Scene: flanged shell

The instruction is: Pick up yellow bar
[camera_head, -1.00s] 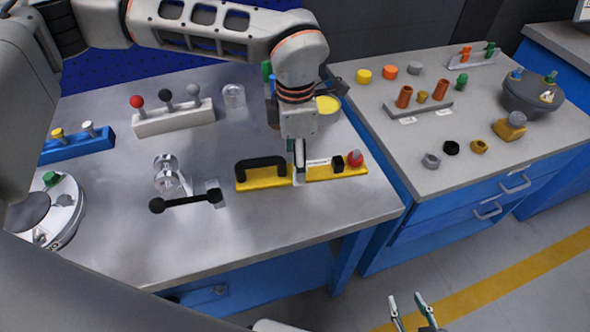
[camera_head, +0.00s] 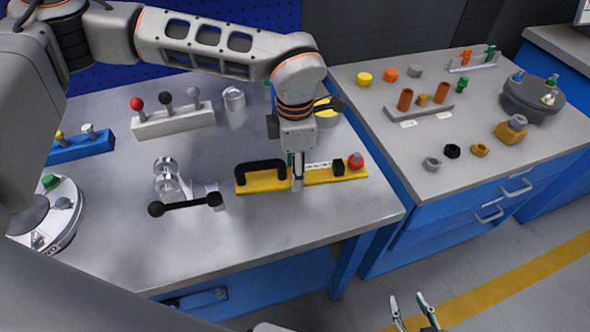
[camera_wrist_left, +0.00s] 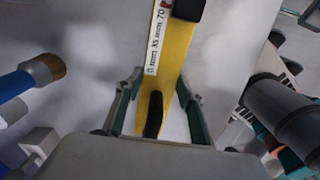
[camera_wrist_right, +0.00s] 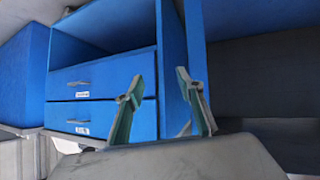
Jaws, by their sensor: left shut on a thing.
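The yellow bar (camera_head: 315,177) lies near the front right of the left bench, with a black handle, a white label, a black block and a red knob on top. My left gripper (camera_head: 298,180) comes down on its middle and is shut on it. In the left wrist view, the fingers (camera_wrist_left: 160,108) stand on both sides of the yellow bar (camera_wrist_left: 176,62), with its black handle (camera_wrist_left: 153,113) between them. I cannot tell any gap under the bar. My right gripper (camera_head: 413,310) is empty and open, low in front of the benches; its fingers (camera_wrist_right: 163,100) stand apart.
A black-handled clamp (camera_head: 185,203) stands left of the bar. A white block with several knobs (camera_head: 173,119) and a yellow-topped cup (camera_head: 327,111) lie behind. The right bench (camera_head: 395,165) holds an orange-peg rack (camera_head: 420,112) and several small parts.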

